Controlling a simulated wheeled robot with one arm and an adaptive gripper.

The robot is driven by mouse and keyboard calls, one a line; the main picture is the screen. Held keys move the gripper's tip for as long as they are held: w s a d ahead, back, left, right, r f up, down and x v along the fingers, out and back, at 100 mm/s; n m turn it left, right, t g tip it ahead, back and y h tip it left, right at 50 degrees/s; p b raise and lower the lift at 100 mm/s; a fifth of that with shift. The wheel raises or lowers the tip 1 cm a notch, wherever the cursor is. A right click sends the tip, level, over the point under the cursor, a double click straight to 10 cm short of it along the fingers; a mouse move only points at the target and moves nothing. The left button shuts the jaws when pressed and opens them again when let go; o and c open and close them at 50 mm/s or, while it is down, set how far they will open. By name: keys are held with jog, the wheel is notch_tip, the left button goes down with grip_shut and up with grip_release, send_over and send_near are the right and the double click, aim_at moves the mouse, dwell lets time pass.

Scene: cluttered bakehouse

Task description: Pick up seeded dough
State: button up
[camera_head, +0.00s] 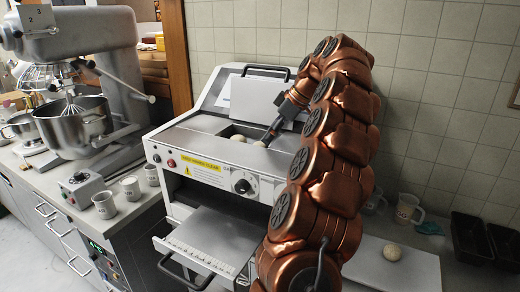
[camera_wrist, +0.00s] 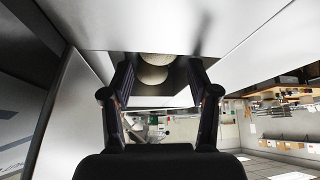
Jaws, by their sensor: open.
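Pale dough balls show, but I cannot tell for sure which is the seeded dough. In the head view, one dough ball (camera_head: 237,138) sits in the opening on top of the white machine, and another (camera_head: 259,144) is right at my gripper (camera_head: 268,138). A further ball (camera_head: 393,252), faintly speckled, lies on the pale board at the right. In the wrist view, my gripper (camera_wrist: 160,72) is open, with a finger on each side of two overlapping pale round shapes (camera_wrist: 153,74). Whether the fingers touch them is unclear.
The white machine (camera_head: 205,150) has raised rims around its opening and a pulled-out tray (camera_head: 205,240) below. A stand mixer (camera_head: 85,70) and several mugs (camera_head: 104,205) stand left. Dark tins (camera_head: 470,238) and a mug (camera_head: 407,208) stand right. The tiled wall is close behind.

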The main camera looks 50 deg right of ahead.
aim_at(262, 144)
jog(key=shift+w+f, duration=0.1)
jog(key=shift+w, duration=0.05)
jog(key=shift+p+x, duration=0.9)
jog(key=shift+x, duration=1.55)
jog(key=shift+c, duration=0.3)
jog(key=c, duration=0.4)
jog(key=shift+c, duration=0.2)
